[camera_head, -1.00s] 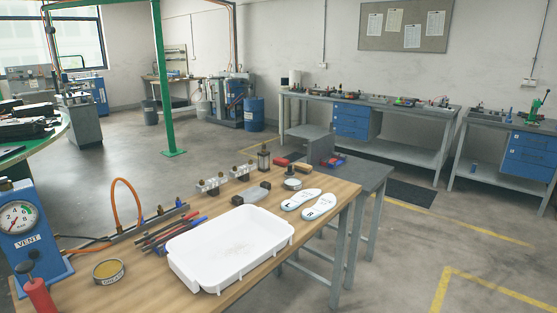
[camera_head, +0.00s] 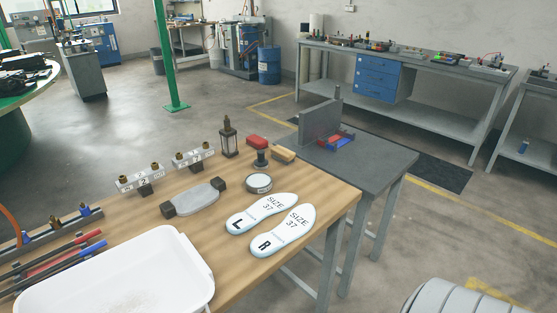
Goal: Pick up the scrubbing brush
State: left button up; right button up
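A small tan, wood-coloured block (camera_head: 283,154) lies at the far edge of the wooden table and looks like the scrubbing brush; its bristles cannot be made out. Neither of my grippers is in view.
The wooden table (camera_head: 226,255) also holds a white tray (camera_head: 175,250), two insoles (camera_head: 264,212) marked L and R, a grey-topped tool (camera_head: 195,199), a lantern-like stand (camera_head: 228,138) and valve blocks (camera_head: 139,179). A grey side table (camera_head: 372,158) adjoins behind.

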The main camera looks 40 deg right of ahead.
aim_at(284, 155)
jog(key=l+z, duration=0.15)
jog(key=z, duration=1.25)
jog(key=i+l+u, duration=0.1)
jog(key=u, duration=0.3)
jog(key=i+l+u, duration=0.1)
jog(key=l+u, duration=0.4)
jog(key=u, duration=0.3)
jog(key=i+l+u, duration=0.1)
jog(key=l+u, duration=0.3)
jog(key=j, duration=0.15)
